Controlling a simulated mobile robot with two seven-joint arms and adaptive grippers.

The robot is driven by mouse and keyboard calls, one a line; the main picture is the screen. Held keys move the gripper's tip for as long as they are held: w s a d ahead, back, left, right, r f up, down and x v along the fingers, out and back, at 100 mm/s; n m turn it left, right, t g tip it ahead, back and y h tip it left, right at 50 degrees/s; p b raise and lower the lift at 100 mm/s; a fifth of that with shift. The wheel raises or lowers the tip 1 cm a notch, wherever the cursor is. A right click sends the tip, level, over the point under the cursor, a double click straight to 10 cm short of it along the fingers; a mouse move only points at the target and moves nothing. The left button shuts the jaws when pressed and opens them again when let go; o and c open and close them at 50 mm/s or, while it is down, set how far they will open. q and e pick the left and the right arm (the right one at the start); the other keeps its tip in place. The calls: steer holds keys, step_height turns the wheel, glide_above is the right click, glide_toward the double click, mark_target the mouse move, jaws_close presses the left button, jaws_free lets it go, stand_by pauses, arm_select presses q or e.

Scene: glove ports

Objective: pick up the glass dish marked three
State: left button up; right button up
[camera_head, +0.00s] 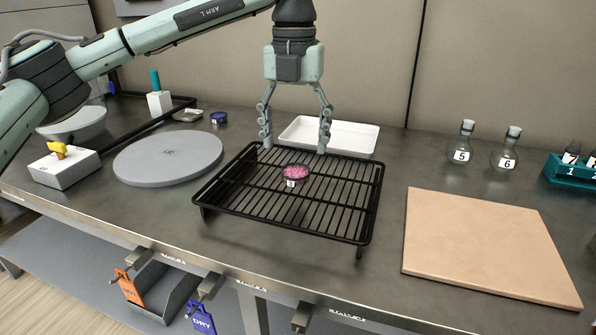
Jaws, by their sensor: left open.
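A small round glass dish (295,173) with pink contents sits on the black wire rack (362,243) near its middle. A small white label is on its front, but the digit is too small to read for sure. My left gripper (295,149) points down, open and empty, above the back part of the rack. Its two fingers are spread wide, and in the picture its fingertips lie just behind the dish. My right gripper is not in view.
A white tray (355,137) stands behind the rack. A grey round plate (170,158) is at left, with a small blue-lidded dish (218,118) behind it. A tan board (480,245) lies at right. Stoppered flasks (462,145) and a teal rack (570,172) stand back right.

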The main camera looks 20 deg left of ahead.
mark_target(296, 164)
arm_select(q)
step_height(296, 164, down, 5)
steer(key=shift+d+f+p, duration=0.1)
steer(key=shift+f+p, duration=0.05)
steer(key=shift+p, duration=0.15)
steer(key=c, duration=1.3)
